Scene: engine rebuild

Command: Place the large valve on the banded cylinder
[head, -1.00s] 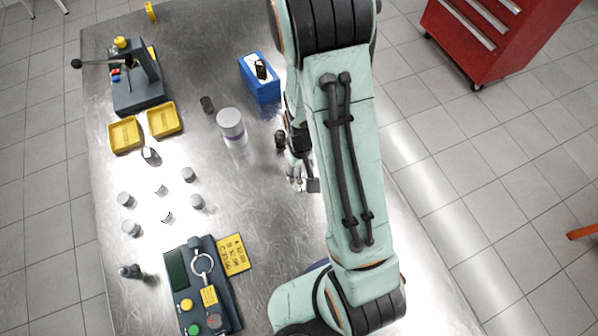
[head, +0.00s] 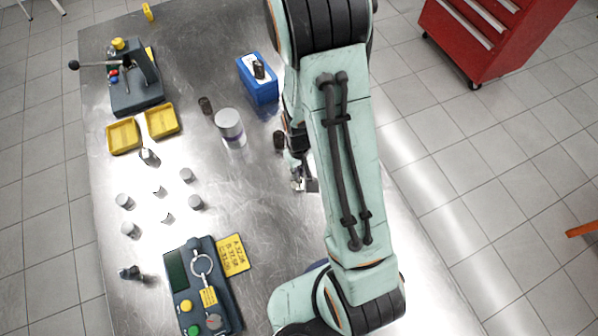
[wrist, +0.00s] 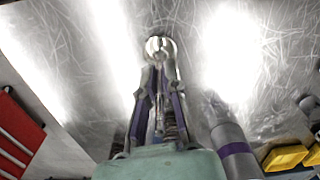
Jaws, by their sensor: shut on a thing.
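The banded cylinder (head: 231,130) stands upright on the metal table, pale grey with a purple band. In the wrist view the banded cylinder (wrist: 228,137) is at the lower right, beside my gripper and apart from it. My gripper (wrist: 160,58) is shut on a shiny metal piece with a round head (wrist: 158,44), which looks like the large valve. Its stem is partly hidden between the fingers. In the head view my gripper (head: 302,181) is low over the table, right of the cylinder and partly hidden by my arm.
A blue box (head: 259,80) stands behind the cylinder. Small dark parts (head: 206,105) stand near it. Yellow trays (head: 124,136), a lever press (head: 137,88) and several small grey cylinders (head: 125,201) are on the left. A control panel (head: 190,270) is at the front. The table between cylinder and panel is clear.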

